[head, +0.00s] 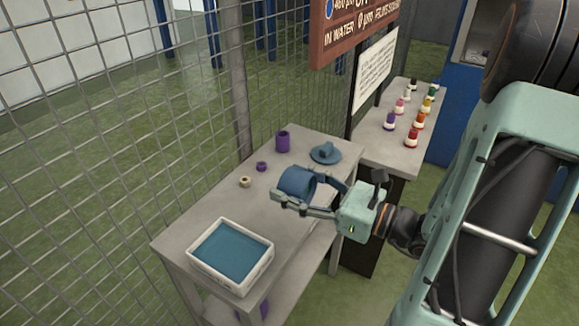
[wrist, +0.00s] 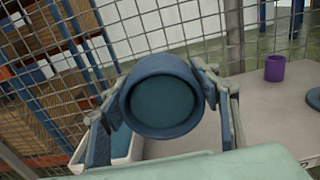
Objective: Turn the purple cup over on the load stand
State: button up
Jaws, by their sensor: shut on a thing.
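The purple cup (head: 283,142) stands upright at the back of the grey table, near the mesh fence. Its top looks dark and open. It also shows in the wrist view (wrist: 275,69) at the right. My gripper (head: 297,186) is shut on a blue round vessel (head: 296,182), not on the purple cup. The vessel lies on its side between the fingers, above the table. In the wrist view, one round, rimmed end of the vessel (wrist: 162,97) faces the camera. I cannot tell which surface is the load stand; the grey table (head: 205,208) carries the cup.
A white tray with a blue inside (head: 193,259) sits at the table's front left. A blue lid-like disc (head: 325,154) lies right of the cup. A small purple ring (head: 261,167) and a beige ring (head: 245,182) lie nearby. Several small bottles (head: 413,137) stand on another table.

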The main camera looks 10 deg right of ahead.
aim_at(299, 190)
jog(key=shift+s+r+p, duration=0.75)
jog(key=shift+s+p, duration=0.15)
jog(key=shift+p, duration=2.4)
jog(key=s+p, duration=0.2)
jog(key=p, duration=0.2)
jog(key=shift+r, duration=0.2)
jog(key=shift+w+f, duration=0.2)
jog(key=w+b, duration=0.3)
jog(key=w, duration=1)
notch_tip(299, 190, down, 12)
jog(key=b, duration=0.8)
jog(key=shift+w+a+r+b, duration=0.15)
jog(key=shift+b, duration=0.15)
jog(key=shift+f+b, duration=0.35)
jog(key=shift+f, duration=0.15)
jog(key=o, duration=1.3)
